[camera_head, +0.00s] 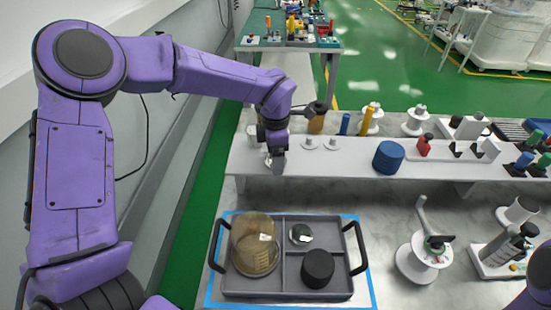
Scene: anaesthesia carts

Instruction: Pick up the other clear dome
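A clear, amber-tinted dome (248,246) sits in the left compartment of the grey tray (286,218). My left gripper (277,163) points down at the left end of the raised white shelf (350,160). Its fingers look dark and close together, but whether they are open or shut on something cannot be made out. A small, pale, partly see-through object (253,134) shows just left of the gripper, mostly hidden by my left arm. I cannot tell if it is a second dome. Only a piece of my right arm shows at the lower right edge; its gripper is out of view.
A black round piece (317,268) and a small silvery item (300,234) lie in the tray's right compartments. A blue cylinder (388,156), a red item (424,145) and white stands occupy the shelf. A white stand (418,258) is right of the tray.

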